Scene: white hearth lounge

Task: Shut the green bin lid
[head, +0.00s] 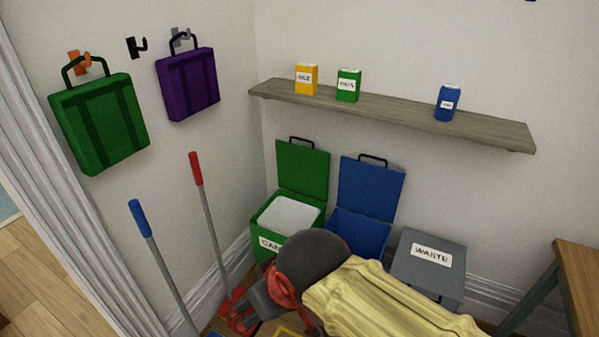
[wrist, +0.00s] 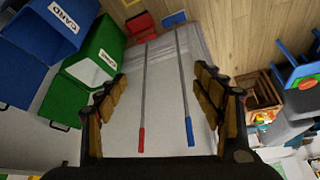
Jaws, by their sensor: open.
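The green bin (head: 262,228) stands in the corner with a white liner inside. Its green lid (head: 302,169) stands open, upright against the wall, with a dark handle on top. In the wrist view the green bin (wrist: 117,43) is at upper left, and its lid (wrist: 62,101) is below and left of the opening. My gripper (wrist: 160,75) is open and empty, with its two padded fingers spread wide. The bin and lid lie to the left of the fingers in that view.
The blue bin (head: 360,237) beside it also has its lid (head: 370,190) raised. A grey waste bin (head: 430,262) is closed. Blue-handled (head: 159,262) and red-handled (head: 209,221) tools lean left. A shelf (head: 395,113) with three small boxes hangs above the bins.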

